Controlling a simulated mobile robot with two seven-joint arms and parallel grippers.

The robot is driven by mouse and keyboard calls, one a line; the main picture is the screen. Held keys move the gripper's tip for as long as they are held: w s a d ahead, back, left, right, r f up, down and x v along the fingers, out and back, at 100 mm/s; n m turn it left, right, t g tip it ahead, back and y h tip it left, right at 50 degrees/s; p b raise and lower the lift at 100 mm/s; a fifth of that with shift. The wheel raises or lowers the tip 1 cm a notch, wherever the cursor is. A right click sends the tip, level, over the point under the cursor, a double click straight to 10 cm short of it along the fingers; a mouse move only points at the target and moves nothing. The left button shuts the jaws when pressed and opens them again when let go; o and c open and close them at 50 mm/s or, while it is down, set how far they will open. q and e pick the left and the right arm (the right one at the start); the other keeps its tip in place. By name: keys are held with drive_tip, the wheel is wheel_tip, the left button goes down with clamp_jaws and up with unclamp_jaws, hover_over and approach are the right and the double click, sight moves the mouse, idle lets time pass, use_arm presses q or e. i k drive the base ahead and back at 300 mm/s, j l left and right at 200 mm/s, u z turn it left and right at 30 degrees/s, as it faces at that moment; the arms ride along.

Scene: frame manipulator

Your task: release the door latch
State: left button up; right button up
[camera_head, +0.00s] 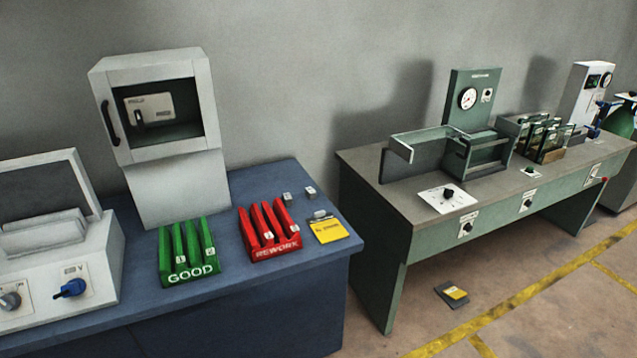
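A light grey cabinet (172,183) stands on the blue bench at the left. Its upper front is a framed door (165,153) around a dark window-like opening. A black curved handle (110,122) is on the left side of the frame. Inside the opening is a pale box (157,104) with a small black part (139,117) on its front. I cannot tell which part is the latch, or whether the door is latched. Neither of my grippers is in view.
On the blue bench (310,262) are a green GOOD rack (190,275), a red REWORK rack (276,251) and a yellow card (328,230). A grey device with a blue knob (74,288) stands left. A green workbench (390,245) with fixtures stands right, past a floor gap.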

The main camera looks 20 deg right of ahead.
sight(139, 118)
drive_tip(key=i+l+z, duration=0.15)
drive_tip(key=i+l, duration=0.15)
drive_tip(key=i+l+z, duration=0.15)
drive_tip(key=i, duration=0.35)
